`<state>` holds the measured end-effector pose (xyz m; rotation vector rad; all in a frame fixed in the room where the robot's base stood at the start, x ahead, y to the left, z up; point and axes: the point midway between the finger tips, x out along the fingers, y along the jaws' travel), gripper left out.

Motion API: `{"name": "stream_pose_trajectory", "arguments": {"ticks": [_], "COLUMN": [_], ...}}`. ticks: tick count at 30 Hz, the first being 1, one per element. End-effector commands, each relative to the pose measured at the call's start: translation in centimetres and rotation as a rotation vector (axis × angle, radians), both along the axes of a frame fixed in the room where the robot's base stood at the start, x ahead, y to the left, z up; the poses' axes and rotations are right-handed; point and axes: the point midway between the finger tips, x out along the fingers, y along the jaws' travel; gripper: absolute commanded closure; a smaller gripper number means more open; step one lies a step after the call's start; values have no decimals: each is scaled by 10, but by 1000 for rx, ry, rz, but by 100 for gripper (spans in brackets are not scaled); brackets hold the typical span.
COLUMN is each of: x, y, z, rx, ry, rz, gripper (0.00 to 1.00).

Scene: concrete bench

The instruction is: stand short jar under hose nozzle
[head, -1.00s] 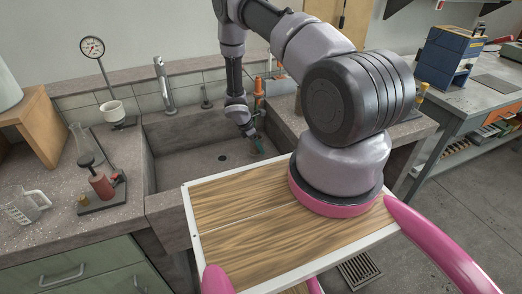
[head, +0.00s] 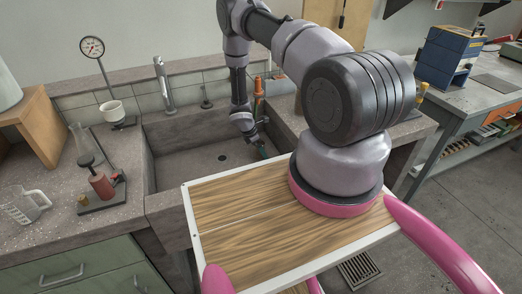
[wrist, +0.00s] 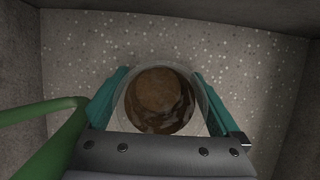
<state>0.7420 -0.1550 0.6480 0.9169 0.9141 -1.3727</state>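The short jar (wrist: 158,101) is a round clear vessel with brown stuff inside, seen from above in the wrist view. It stands between the two teal fingers of my gripper (wrist: 160,92), which meet its glass on both sides. In the head view my gripper (head: 263,153) is low in the right part of the sink, and the jar is hidden there or too small to make out. A thick green bent tube (wrist: 40,110), perhaps the hose, lies left of the jar in the wrist view. I cannot make out its nozzle.
The stone sink (head: 170,178) has walls close around my gripper and a dark drain left of it. The left counter holds a beaker (head: 22,205) and a red cylinder on a stand (head: 101,186).

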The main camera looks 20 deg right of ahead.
Motion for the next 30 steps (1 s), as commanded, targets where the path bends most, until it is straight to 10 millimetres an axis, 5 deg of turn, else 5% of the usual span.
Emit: {"name": "stream_pose_trajectory", "arguments": {"ticks": [8, 14, 24, 30], "x": [1, 1, 1, 0], "y": [4, 20, 100, 130], "z": [11, 49, 49, 49], "rx": [0, 1, 0, 0], "ry": [-2, -3, 0, 0], "rz": [1, 1, 2, 2], "gripper": [0, 0, 0, 0]}}
